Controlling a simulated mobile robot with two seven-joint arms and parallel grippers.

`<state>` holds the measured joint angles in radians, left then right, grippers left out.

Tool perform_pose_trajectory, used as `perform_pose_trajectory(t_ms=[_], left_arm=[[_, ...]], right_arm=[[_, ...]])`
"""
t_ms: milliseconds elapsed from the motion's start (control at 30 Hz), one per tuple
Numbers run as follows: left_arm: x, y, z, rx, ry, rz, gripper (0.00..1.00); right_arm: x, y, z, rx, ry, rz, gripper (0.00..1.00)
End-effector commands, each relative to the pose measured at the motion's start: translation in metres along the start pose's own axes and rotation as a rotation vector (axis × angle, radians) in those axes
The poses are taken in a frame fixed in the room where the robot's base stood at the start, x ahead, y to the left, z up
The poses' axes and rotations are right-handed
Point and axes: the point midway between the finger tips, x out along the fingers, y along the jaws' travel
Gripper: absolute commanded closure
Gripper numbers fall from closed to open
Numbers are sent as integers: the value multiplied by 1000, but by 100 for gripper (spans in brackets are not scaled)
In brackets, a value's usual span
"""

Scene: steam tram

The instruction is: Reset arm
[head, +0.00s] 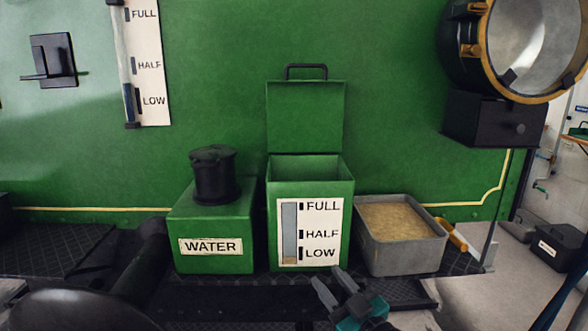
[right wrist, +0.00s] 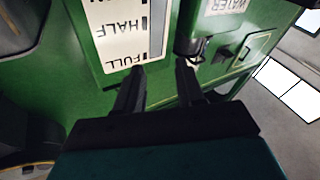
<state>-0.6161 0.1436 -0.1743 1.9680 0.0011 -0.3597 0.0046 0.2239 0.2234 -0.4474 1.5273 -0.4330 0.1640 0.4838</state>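My right gripper (head: 330,279) is low in the head view, in front of the green box with the level gauge. Its two dark fingers are apart, with nothing seen between them. The right wrist view also shows the spread, empty fingers (right wrist: 160,70), with a white FULL/HALF gauge plate (right wrist: 122,35) beyond them. My left gripper is not in view.
An open-lidded green box (head: 310,174) stands between a green WATER box (head: 240,222) with a black cap (head: 214,175) and a grey tub (head: 400,252) of tan grains. A large lamp (head: 470,65) is at upper right. Floor shows at right.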

Motion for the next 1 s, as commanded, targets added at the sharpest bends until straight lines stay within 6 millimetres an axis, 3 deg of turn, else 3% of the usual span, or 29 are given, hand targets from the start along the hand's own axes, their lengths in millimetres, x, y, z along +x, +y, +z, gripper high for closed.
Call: perform_pose_trajectory(t_ms=[100, 300, 400, 533, 700, 1000], left_arm=[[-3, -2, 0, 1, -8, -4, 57], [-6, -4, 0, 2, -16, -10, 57], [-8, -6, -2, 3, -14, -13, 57], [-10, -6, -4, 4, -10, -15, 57], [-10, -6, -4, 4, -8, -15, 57], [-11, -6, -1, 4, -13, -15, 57]], right_arm=[[-54, -11, 40, 83, -155, 85, 62], [-155, -33, 92, 188, -443, 188, 62], [-207, -46, 109, 230, -582, 214, 62], [-260, -61, 119, 266, -725, 226, 62], [-295, -71, 123, 290, -817, 226, 62], [-300, -72, 124, 291, -829, 225, 62]])
